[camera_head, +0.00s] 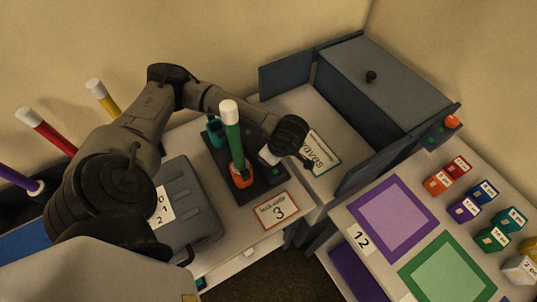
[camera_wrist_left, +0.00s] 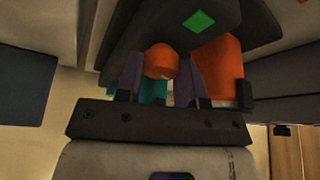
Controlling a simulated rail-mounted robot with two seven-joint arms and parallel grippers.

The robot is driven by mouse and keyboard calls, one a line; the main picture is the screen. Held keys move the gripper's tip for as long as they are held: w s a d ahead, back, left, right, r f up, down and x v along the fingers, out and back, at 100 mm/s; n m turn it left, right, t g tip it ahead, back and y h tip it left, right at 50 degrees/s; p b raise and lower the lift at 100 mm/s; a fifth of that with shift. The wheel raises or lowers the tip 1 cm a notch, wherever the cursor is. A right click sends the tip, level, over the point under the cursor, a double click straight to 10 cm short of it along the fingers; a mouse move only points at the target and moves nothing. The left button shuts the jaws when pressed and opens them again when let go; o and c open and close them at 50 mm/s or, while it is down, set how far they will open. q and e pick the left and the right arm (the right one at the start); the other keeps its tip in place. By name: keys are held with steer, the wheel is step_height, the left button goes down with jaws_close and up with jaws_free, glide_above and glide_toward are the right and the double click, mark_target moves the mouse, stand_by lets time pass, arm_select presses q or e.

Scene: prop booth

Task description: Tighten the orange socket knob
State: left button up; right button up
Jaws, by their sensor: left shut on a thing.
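The orange socket (camera_head: 238,172) stands on a dark base (camera_head: 262,190) in the head view. A green stick with a white cap (camera_head: 231,130) stands upright in it. My left gripper (camera_head: 265,158) is at the base's right side, beside the socket. In the left wrist view, my left gripper (camera_wrist_left: 160,75) is shut on the round orange knob (camera_wrist_left: 161,60), with a finger on each side. The orange socket (camera_wrist_left: 217,68) is right of the knob, and a green diamond marks the base (camera_wrist_left: 160,20). The knob is hidden in the head view. My right gripper is not in view.
A teal socket (camera_head: 214,131) stands behind the orange one. A grey case (camera_head: 185,200) lies to the left. A lock code card (camera_head: 277,210) lies in front of the base. A dark cabinet (camera_head: 385,80) with an open door and labelled small blocks (camera_head: 463,209) are to the right.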

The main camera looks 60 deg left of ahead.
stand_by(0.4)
arm_select(q)
steer(key=o, duration=0.9)
steer(key=p+v, duration=0.5)
steer(key=v, duration=0.9)
